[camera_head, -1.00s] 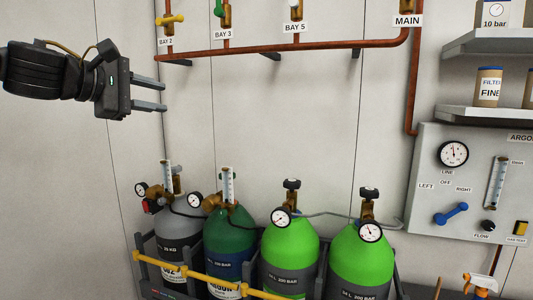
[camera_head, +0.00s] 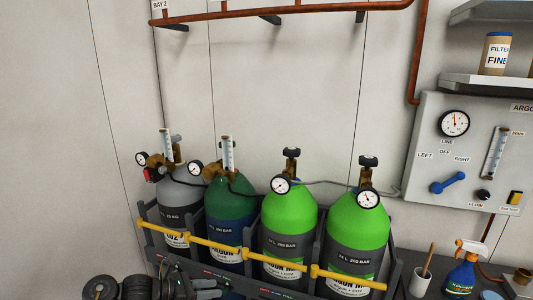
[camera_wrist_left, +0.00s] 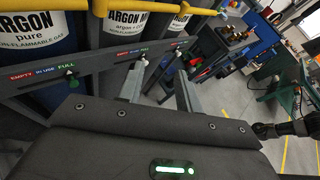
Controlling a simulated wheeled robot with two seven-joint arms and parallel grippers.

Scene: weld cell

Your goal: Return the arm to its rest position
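My left gripper (camera_head: 220,288) is low at the bottom edge of the head view, in front of the cylinder rack, with part of my dark left arm beside it. In the left wrist view its two grey fingers (camera_wrist_left: 160,72) stand apart with nothing held between them. The rack's grey front rail (camera_wrist_left: 95,75), with its EMPTY, IN USE and FULL labels, shows behind the fingers. I cannot tell from these frames whether a finger touches it. My right gripper does not show in the head view.
A grey cylinder (camera_head: 180,207), a dark green one (camera_head: 230,207) and two bright green ones (camera_head: 290,215) stand in the rack behind a yellow bar (camera_head: 205,242). Right of them are a gauge panel (camera_head: 470,120), a cup (camera_head: 421,281) and a spray bottle (camera_head: 463,272).

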